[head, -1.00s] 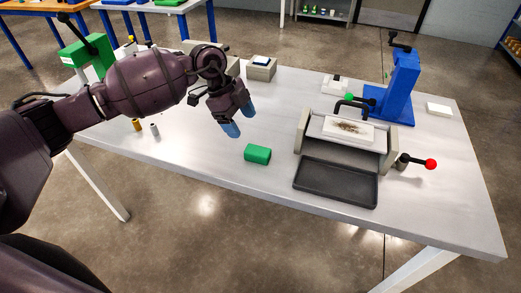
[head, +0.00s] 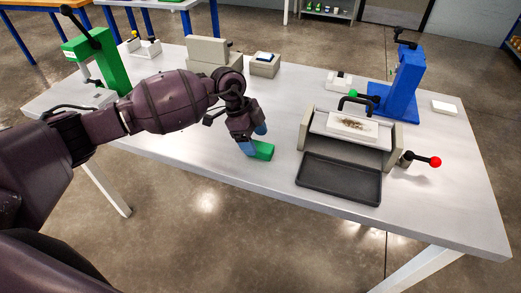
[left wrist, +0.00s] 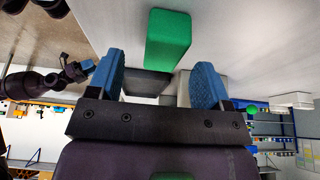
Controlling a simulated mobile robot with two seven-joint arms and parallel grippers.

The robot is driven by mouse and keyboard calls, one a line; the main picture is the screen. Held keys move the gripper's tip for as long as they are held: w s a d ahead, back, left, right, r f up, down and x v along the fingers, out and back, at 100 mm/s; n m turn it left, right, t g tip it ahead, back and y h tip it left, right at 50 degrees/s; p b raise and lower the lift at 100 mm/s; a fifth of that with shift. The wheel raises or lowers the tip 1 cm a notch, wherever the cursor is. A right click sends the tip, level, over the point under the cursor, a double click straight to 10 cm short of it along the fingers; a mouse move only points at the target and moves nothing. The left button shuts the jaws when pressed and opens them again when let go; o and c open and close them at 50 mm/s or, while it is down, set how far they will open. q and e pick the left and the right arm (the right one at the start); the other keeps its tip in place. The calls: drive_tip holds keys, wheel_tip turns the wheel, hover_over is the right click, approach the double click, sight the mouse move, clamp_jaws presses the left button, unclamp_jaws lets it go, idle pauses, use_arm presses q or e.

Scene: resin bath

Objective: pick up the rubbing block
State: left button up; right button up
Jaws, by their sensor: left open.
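The rubbing block, which I take to be the green block (head: 265,151), lies on the grey table near its front edge. It also shows in the left wrist view (left wrist: 168,40), ahead of the fingers and between their lines. My left gripper (head: 253,139) is open with blue fingertips, just above and beside the block, partly covering it. In the left wrist view the left gripper (left wrist: 157,78) has nothing between its fingers; I cannot tell whether a fingertip touches the block. My right gripper (left wrist: 80,70) shows small at the left of that view, its jaw state unclear.
A black tray (head: 339,182) in front of a grey fixture with a stained white plate (head: 352,124) stands right of the block. A blue press (head: 402,85) is behind it, a green press (head: 103,48) at far left. Bare table lies between block and tray.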

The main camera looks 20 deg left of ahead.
sight(261, 146)
use_arm(q)
drive_tip(key=x, duration=0.3)
drive_tip(key=shift+w+d+f, duration=0.2)
drive_tip(key=shift+d, duration=0.05)
use_arm(e)
drive_tip(key=shift+s+f, duration=0.3)
drive_tip(key=shift+f, duration=0.25)
use_arm(q)
drive_tip(key=shift+c, duration=0.3)
use_arm(e)
drive_tip(key=shift+s+d, duration=0.1)
use_arm(q)
drive_tip(key=shift+c, duration=1.1)
drive_tip(key=c, duration=0.7)
drive_tip(key=shift+r, duration=0.1)
drive_tip(key=shift+c, duration=0.2)
drive_tip(key=shift+r, duration=0.2)
wheel_tip(261, 146, up, 19)
drive_tip(key=p, duration=0.1)
drive_tip(key=shift+r+p, duration=0.25)
drive_tip(key=shift+p, duration=0.05)
use_arm(e)
drive_tip(key=shift+w+r, duration=0.35)
drive_tip(key=shift+r, duration=0.45)
drive_tip(key=shift+w+r, duration=0.35)
drive_tip(key=shift+r, duration=0.45)
